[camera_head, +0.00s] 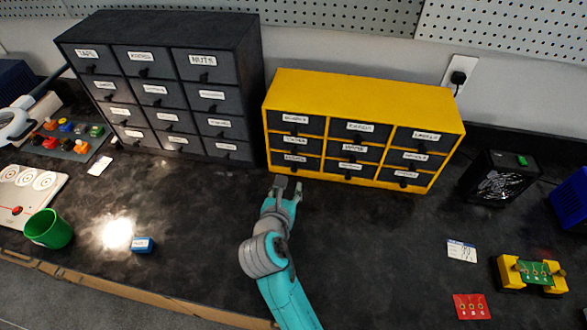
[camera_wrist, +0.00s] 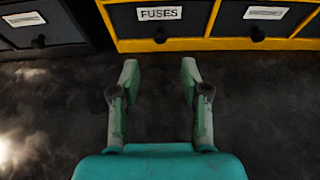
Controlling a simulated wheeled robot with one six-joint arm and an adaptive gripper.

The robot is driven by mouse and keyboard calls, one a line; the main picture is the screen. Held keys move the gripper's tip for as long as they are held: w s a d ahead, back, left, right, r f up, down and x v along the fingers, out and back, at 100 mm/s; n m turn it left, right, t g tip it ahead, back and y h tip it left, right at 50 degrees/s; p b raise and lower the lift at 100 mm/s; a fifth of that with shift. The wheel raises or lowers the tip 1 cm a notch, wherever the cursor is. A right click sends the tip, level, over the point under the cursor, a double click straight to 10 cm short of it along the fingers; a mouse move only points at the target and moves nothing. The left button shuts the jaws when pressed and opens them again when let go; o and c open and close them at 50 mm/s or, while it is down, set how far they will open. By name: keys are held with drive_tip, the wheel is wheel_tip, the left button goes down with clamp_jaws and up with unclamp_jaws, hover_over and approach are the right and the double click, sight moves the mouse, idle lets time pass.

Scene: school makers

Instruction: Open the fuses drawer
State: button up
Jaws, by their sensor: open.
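The fuses drawer is the bottom-left drawer of the yellow cabinet (camera_head: 447,105). The drawer looks shut. It also shows in the head view (camera_head: 284,161), where its label is too small to read. My gripper (camera_head: 287,186) is low over the worktop just in front of this drawer.
A dark grey drawer cabinet (camera_head: 222,85) stands close on the left. The black worktop (camera_head: 370,240) is clear in front of the yellow cabinet. A blue box (camera_head: 143,245) and a green cup (camera_head: 48,229) lie left; a black device (camera_head: 497,178) and circuit-board holder (camera_head: 532,273) are right.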

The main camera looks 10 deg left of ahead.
sight(294, 170)
drive_tip(key=x, duration=0.8)
drive_tip(key=shift+w+f, duration=0.15)
drive_tip(key=shift+w, duration=0.1)
clamp_jaws()
